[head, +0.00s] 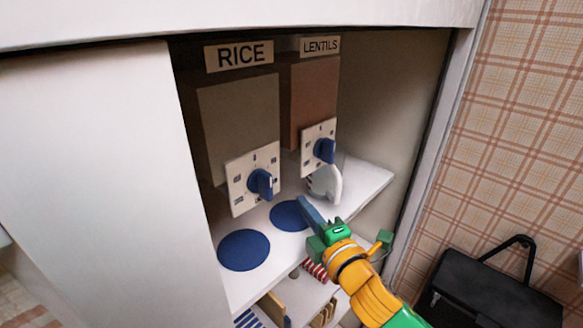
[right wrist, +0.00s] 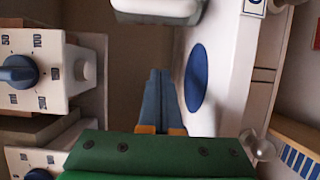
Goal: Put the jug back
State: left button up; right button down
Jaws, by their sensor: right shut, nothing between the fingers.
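A pale grey-white jug (head: 326,183) with dark marks on its side stands on the white shelf (head: 362,186), low behind the lentils dispenser's knob panel. I take the pale rounded body at the top edge of the right wrist view (right wrist: 160,10) to be the same jug, cut off by the frame. My right gripper (head: 308,208) is over the shelf, beside the right blue disc (head: 287,215) and in front of the jug, apart from it. Its blue fingers are together and empty, as the right wrist view shows (right wrist: 157,90). My left gripper is not in view.
The rice dispenser (head: 240,120) and lentils dispenser (head: 313,95) hang above the shelf, their blue knobs jutting forward. A left blue disc (head: 243,250) lies bare. A white panel (head: 95,180) closes the left side. Striped items sit below. A black bag (head: 485,285) stands right.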

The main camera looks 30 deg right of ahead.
aim_at(327, 176)
jog(key=shift+w+r, duration=0.1)
jog(key=shift+w, duration=0.35)
jog(key=shift+w+r, duration=0.2)
jog(key=shift+w+d+r+p, duration=0.1)
jog(key=shift+w+r+p, duration=0.1)
jog(key=shift+w+p, duration=0.25)
jog(key=shift+w+r+p, duration=0.2)
jog(key=shift+w+p, duration=0.05)
jog(key=shift+w, duration=0.3)
jog(key=w, duration=0.6)
jog(key=shift+w+d+f+p, duration=0.1)
jog(key=shift+f+p, duration=0.15)
jog(key=shift+p, duration=0.15)
jog(key=s+d, duration=0.1)
jog(key=s+d+p, duration=0.1)
jog(key=d, duration=0.1)
jog(key=shift+d, duration=0.15)
jog(key=shift+s+d, duration=0.2)
jog(key=shift+d, duration=0.05)
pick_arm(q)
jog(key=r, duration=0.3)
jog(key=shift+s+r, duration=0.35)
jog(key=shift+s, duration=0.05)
pick_arm(e)
jog(key=shift+w+f, duration=0.1)
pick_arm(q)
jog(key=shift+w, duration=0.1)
pick_arm(e)
jog(key=shift+w, duration=0.15)
